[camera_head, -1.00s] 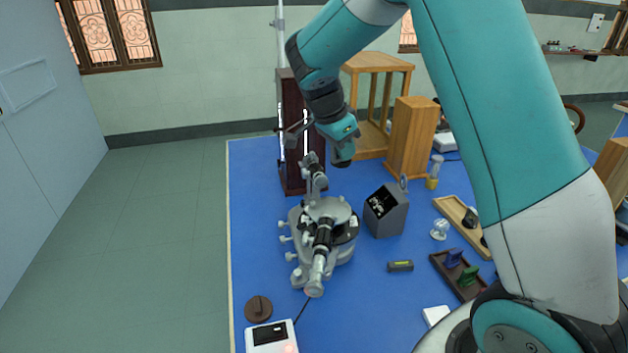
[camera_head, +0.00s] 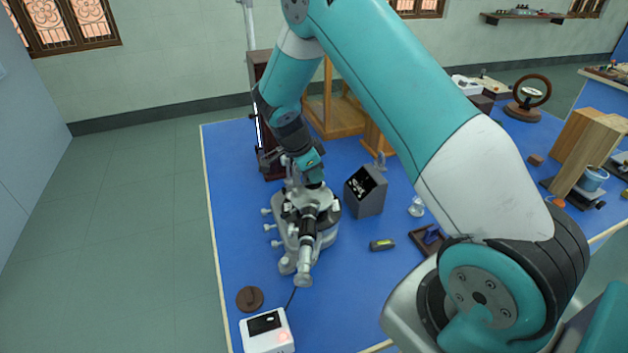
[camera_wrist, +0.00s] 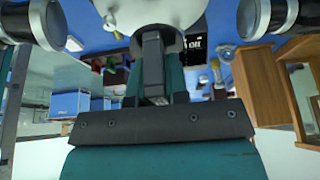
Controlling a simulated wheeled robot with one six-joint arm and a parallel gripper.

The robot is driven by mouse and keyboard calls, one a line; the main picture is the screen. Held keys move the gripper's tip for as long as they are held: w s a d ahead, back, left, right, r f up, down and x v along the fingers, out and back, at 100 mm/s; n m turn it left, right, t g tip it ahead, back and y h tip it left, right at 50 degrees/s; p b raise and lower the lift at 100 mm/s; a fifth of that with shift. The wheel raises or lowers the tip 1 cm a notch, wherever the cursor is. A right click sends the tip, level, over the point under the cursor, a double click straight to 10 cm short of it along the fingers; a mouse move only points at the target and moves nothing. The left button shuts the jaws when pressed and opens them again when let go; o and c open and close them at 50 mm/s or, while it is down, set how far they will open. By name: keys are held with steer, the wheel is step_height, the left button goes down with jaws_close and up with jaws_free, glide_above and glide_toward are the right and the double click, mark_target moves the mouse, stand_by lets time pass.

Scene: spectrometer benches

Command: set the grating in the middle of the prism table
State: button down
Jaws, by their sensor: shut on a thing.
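The spectrometer (camera_head: 303,235) stands on the blue bench, with its telescope tube pointing toward me. Its prism table lies under the end of my arm and is mostly hidden in the head view. In the wrist view, a pale round part of the spectrometer (camera_wrist: 155,12) lies just beyond the fingertips. My gripper (camera_wrist: 153,75) is shut on a narrow dark grey piece, seemingly the grating (camera_wrist: 153,50), between its teal fingers. The piece reaches over the round part; I cannot tell whether it touches. My gripper's fingers are hard to make out in the head view.
A grey box with a black face (camera_head: 366,190) stands close right of the spectrometer. Tall wooden stands (camera_head: 335,110) are behind. A small level (camera_head: 382,245), a brown disc (camera_head: 250,299) and a white device (camera_head: 267,332) lie nearer me. Bare blue bench lies left of the spectrometer.

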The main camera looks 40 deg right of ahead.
steer(key=shift+f+p, duration=0.5)
steer(key=shift+f, duration=1.5)
steer(key=shift+f, duration=0.2)
steer(key=c, duration=1.1)
jaws_free()
steer(key=shift+r, duration=0.1)
steer(key=shift+r, duration=0.1)
